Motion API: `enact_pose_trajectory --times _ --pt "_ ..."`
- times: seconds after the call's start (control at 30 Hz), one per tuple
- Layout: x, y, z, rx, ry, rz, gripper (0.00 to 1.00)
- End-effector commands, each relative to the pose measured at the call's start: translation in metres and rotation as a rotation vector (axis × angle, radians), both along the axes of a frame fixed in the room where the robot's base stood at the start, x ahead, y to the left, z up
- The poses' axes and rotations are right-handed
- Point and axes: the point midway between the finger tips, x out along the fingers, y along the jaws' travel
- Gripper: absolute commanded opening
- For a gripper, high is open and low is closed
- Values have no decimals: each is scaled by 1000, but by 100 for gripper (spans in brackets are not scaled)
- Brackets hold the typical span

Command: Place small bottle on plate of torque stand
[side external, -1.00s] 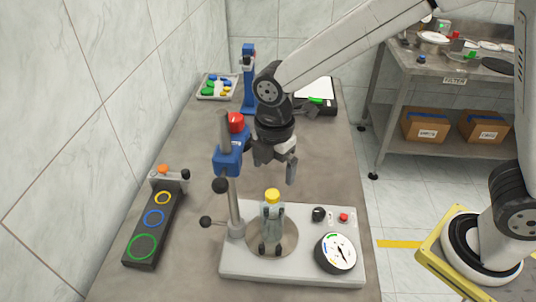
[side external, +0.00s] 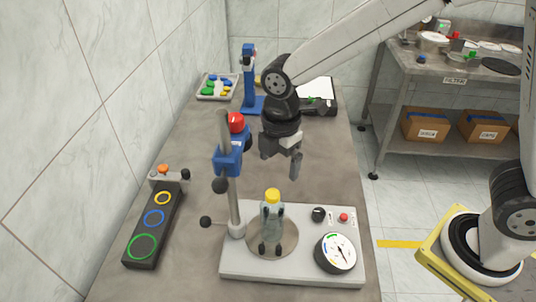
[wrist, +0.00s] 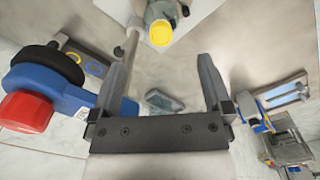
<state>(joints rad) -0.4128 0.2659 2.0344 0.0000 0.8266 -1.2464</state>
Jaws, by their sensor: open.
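The small bottle (side external: 272,223), clear with a yellow cap, stands upright on the round plate (side external: 290,240) of the torque stand (side external: 235,270). Dark pegs show at its base. In the wrist view, the yellow cap (wrist: 161,33) is at the top centre, beyond the fingertips. My gripper (side external: 281,166) is open and empty, above and behind the bottle and apart from it. Both fingers of my gripper (wrist: 163,62) show spread in the wrist view.
The stand's post carries a blue clamp (side external: 229,160) with a red top, left of my gripper. A panel with coloured rings (side external: 153,218) lies at left. A tray of caps (side external: 217,86) and a blue stand (side external: 249,80) are at the back. A translucent greenish shape (wrist: 165,101) shows between my fingers; I cannot tell what it is.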

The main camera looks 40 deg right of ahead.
Motion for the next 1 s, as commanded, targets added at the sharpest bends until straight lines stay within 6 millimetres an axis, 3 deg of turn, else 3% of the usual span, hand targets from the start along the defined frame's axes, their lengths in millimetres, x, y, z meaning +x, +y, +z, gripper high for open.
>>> enact_pose_trajectory --times 0.27,0.6,0.8,1.0 --pt "-11 -51 -11 34 -48 -450 100" --pt "-44 -120 -29 117 -121 -1167 100" --pt "-65 -146 -37 170 -149 -1496 100" --pt "-74 -156 -40 197 -161 -1640 100"
